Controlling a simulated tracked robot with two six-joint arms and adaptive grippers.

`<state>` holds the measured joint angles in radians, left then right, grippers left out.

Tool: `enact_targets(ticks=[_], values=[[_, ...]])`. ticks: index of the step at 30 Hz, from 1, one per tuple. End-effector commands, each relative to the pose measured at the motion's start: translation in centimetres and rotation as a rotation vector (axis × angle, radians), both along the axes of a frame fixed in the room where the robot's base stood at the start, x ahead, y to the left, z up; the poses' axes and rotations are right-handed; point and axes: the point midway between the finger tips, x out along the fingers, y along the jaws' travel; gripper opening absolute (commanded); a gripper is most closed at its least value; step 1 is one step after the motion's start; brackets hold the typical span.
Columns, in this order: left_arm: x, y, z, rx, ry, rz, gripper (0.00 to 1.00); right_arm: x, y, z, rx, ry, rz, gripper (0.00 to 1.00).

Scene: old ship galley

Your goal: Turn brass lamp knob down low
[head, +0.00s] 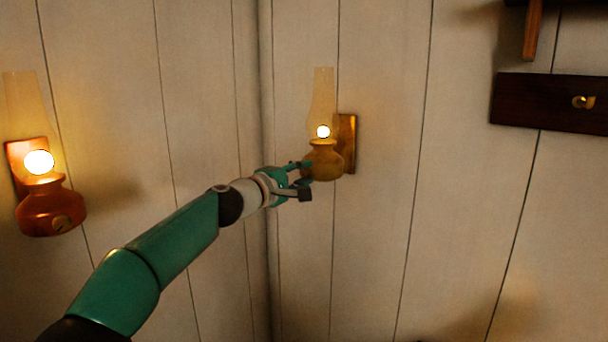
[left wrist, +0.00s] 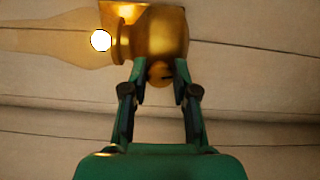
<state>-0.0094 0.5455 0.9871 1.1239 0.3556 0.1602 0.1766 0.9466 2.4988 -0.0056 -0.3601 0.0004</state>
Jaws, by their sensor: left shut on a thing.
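The brass lamp (head: 323,162) hangs on the plank wall, right of the room's corner, with a glass chimney and a bright flame. Its gold body (left wrist: 158,36) fills the top of the left wrist view, with the glowing flame at its left. The lamp's round brass knob (left wrist: 160,74) sits between the fingers of my left gripper (left wrist: 160,70), which is shut on it. In the head view my left gripper (head: 304,178) reaches the lamp's lower left side, and the knob is hidden there. My right gripper is not in view.
A second, copper-coloured lit lamp (head: 52,208) with its own knob hangs on the left wall, above and left of my left arm. A dark wooden board (head: 545,103) with a brass fitting is on the right wall. The wall between is bare.

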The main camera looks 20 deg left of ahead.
Motion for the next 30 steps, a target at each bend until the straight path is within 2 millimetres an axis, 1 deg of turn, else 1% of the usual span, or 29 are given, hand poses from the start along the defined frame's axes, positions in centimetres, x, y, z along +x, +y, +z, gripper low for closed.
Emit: enact_targets(ticks=[1,21,30], values=[[0.1,0.1,-0.6,-0.038,0.026,0.002,0.00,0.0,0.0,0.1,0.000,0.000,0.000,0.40],[0.2,0.2,-0.8,-0.636,0.246,0.006,0.00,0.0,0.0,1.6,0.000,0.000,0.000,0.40],[0.2,0.2,-0.8,-0.878,0.333,0.008,0.00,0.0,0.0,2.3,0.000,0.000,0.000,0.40]])
